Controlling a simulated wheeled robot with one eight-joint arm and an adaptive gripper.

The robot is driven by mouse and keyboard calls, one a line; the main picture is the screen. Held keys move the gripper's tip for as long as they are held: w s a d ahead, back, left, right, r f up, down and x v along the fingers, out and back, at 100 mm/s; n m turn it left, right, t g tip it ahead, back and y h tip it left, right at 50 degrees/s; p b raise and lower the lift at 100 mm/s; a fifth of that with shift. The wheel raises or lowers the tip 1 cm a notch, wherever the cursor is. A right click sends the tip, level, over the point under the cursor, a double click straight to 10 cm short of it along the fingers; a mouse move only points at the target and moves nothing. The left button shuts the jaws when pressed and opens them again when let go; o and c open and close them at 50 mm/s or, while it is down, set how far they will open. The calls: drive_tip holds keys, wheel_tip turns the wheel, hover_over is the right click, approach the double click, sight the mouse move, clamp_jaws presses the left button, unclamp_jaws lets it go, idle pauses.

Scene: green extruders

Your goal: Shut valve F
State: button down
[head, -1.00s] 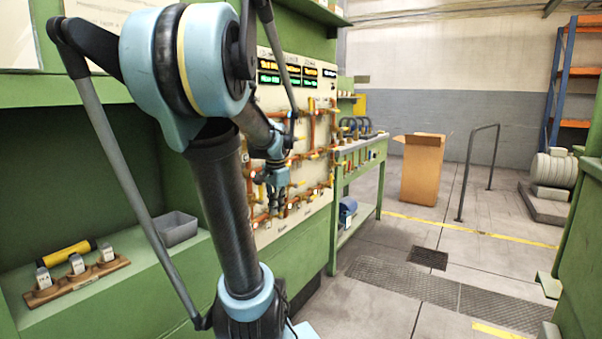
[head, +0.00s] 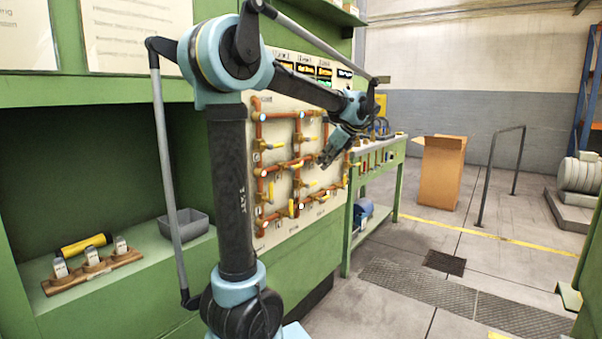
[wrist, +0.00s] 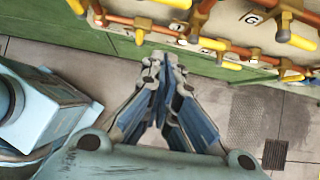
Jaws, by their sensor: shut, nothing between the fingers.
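The valve panel (head: 278,165) is a pale board on the green cabinet, with orange-brown pipes and several yellow-handled valves. In the wrist view the pipes and yellow handles (wrist: 225,64) run along the top edge, upside down or tilted. One round tag there (wrist: 252,18) looks like a G. I cannot make out which valve is F. My gripper (head: 325,160) is in front of the panel's right part in the head view. In the wrist view my gripper (wrist: 163,68) has its fingers together and empty, apart from the pipes in the picture. My arm hides part of the panel.
A green workbench (head: 375,165) stands just right of the panel. A cardboard box (head: 440,172) and a metal rail (head: 505,160) stand farther right. A grey bin (head: 184,223) sits on the left shelf. The floor in front is clear.

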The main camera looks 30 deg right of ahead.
sight(296, 167)
drive_tip(key=shift+w, duration=0.1)
idle(0.3)
drive_tip(key=w+a+f, duration=0.3)
drive_tip(key=w+f, duration=0.1)
drive_tip(key=w, duration=0.3)
drive_tip(key=shift+w+f, duration=0.2)
drive_tip(key=shift+f, duration=0.1)
idle(0.4)
drive_tip(key=shift+a, duration=0.1)
